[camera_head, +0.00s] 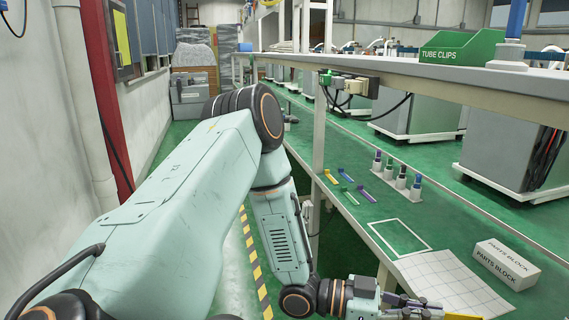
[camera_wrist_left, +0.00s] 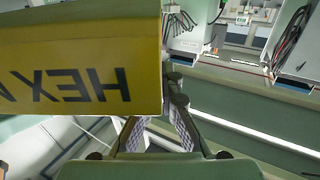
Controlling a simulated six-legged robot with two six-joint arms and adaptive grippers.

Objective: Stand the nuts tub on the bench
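The yellow nuts tub (camera_wrist_left: 80,75) fills the upper left of the left wrist view, close to the camera. Its dark lettering, "HEX N...", is upside down in that view. In the head view only a small yellow strip of it (camera_head: 462,317) shows at the bottom edge. My left gripper (camera_head: 425,303) is at the bottom of the head view, by the bench's near edge. Its fingers (camera_wrist_left: 158,115) close in on the tub's right end; the tub hides part of the left finger. The bench (camera_head: 500,213) is green-topped. My right gripper is not in view.
A white square outline (camera_head: 427,246) is on the bench beside a pale gridded sheet (camera_head: 450,285). A white parts block (camera_head: 506,264) stands at right. Several bottles (camera_head: 400,178) in a rack and small coloured parts (camera_head: 347,177) lie farther back. A shelf (camera_head: 430,78) overhangs the bench.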

